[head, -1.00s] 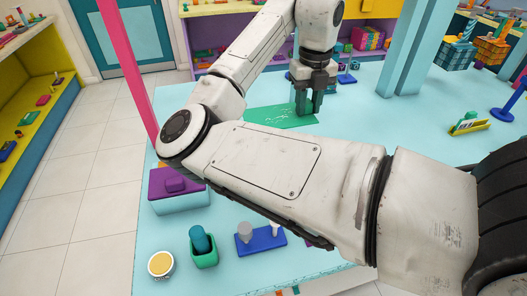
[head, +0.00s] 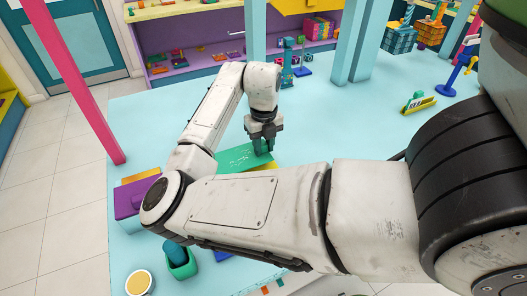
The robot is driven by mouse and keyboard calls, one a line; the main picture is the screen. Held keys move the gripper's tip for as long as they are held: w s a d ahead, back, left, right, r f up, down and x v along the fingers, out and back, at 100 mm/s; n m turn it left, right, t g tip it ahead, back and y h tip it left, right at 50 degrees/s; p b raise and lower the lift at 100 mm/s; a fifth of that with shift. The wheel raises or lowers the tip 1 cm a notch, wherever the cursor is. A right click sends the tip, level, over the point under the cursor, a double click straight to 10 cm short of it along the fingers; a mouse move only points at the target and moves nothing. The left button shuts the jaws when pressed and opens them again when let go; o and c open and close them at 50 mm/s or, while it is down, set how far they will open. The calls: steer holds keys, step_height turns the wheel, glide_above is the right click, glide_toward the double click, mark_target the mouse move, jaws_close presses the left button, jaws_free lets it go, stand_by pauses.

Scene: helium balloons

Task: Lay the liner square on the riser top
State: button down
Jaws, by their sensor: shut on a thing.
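A flat green sheet with pale marks (head: 232,160), which looks like the liner, lies below my gripper on the light-blue table. My arm hides its near edge. My gripper (head: 262,148) points down at the sheet's right part, its jaws closed together around something green at the tips. Whether the whole sheet is raised or resting cannot be told. A yellow strip shows along the sheet's lower right edge. I cannot make out the riser for certain.
A purple box (head: 126,202) stands left of my arm, with an orange-yellow thing (head: 141,176) behind it. A teal-green cup (head: 182,267) and a round yellow-topped pot (head: 138,283) stand at the near left. Light-blue posts (head: 348,40) rise behind. The table (head: 340,125) right of my gripper is clear.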

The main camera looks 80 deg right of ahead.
mark_target(264, 152)
steer(key=shift+f, duration=1.55)
steer(key=shift+f, duration=0.1)
steer(key=shift+f, duration=0.15)
steer(key=c, duration=0.8)
jaws_free()
step_height(264, 152, up, 12)
steer(key=shift+r+b, duration=0.25)
steer(key=shift+b, duration=0.35)
